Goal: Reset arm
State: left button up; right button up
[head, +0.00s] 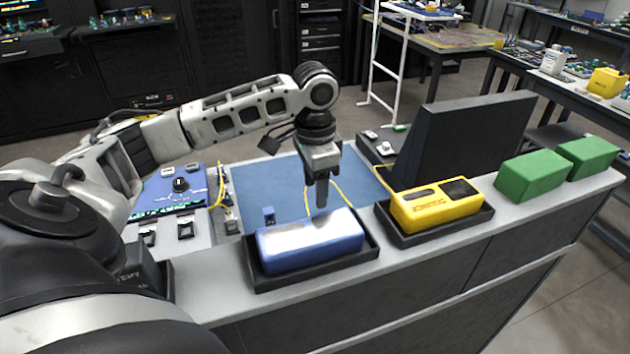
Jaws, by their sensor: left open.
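My left arm reaches in from the left, bends at the elbow and points its gripper down. My left gripper (321,196) is open and hangs just above or behind the blue-and-white box (312,245). I cannot tell whether its fingertips touch the box. The box sits in a black tray (262,283) at the front of the bench. Nothing shows between the fingers. My right gripper is out of view.
A yellow device (436,208) sits in another black tray (405,238). Two green blocks (530,176) stand at the right. A dark upright panel (465,145) stands behind. A blue mat (285,185) with a yellow cable lies behind the gripper. A blue panel with a knob (180,186) is at left.

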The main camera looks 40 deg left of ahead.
pick_arm(q)
jog(key=shift+r, duration=0.25)
notch_tip(320, 180, down, 16)
jog(key=shift+r, duration=0.2)
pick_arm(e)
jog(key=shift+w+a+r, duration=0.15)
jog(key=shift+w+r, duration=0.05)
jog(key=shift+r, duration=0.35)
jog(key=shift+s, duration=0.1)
